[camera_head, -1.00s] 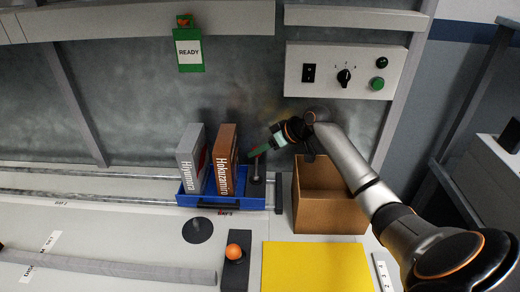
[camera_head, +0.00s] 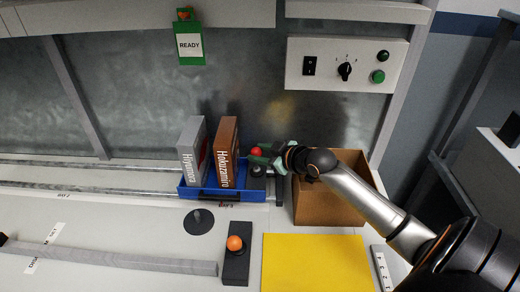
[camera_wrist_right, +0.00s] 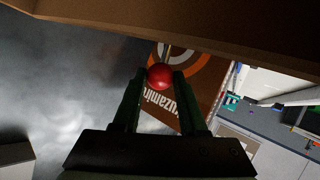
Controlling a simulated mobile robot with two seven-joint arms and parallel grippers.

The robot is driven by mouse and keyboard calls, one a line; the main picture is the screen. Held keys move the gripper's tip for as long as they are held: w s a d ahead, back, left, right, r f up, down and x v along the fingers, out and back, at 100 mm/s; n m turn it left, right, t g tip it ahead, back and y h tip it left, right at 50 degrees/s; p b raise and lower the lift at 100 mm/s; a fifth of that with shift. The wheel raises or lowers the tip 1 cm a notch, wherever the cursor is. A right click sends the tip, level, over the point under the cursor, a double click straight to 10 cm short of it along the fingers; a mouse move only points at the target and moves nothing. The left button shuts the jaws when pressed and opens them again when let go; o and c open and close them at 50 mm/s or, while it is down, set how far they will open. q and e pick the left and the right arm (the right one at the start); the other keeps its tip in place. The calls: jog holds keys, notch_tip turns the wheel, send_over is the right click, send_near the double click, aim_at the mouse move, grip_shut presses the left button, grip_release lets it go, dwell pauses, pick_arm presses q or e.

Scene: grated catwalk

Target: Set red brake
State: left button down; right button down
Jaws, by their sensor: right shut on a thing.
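The red brake is a lever with a red ball knob (camera_head: 257,152) on a dark base, at the right end of the blue tray on the rail. My right gripper (camera_head: 262,160) reaches it from the right, over the cardboard box, with its green fingers shut on the knob. In the right wrist view the red ball (camera_wrist_right: 160,76) sits between the two fingertips (camera_wrist_right: 159,78). Part of the lever below the knob is hidden by the fingers. My left gripper is not in view.
The blue tray (camera_head: 212,193) holds a grey box (camera_head: 192,152) and a brown box (camera_head: 226,153), close left of the gripper. An open cardboard box (camera_head: 325,208) stands below my right arm. An orange-knobbed lever (camera_head: 235,243) and yellow mat (camera_head: 315,262) are in front.

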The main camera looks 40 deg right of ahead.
jog(key=shift+s+a, duration=0.15)
jog(key=shift+s, duration=0.05)
dwell(0.4)
jog(key=shift+c, duration=2.3)
grip_release()
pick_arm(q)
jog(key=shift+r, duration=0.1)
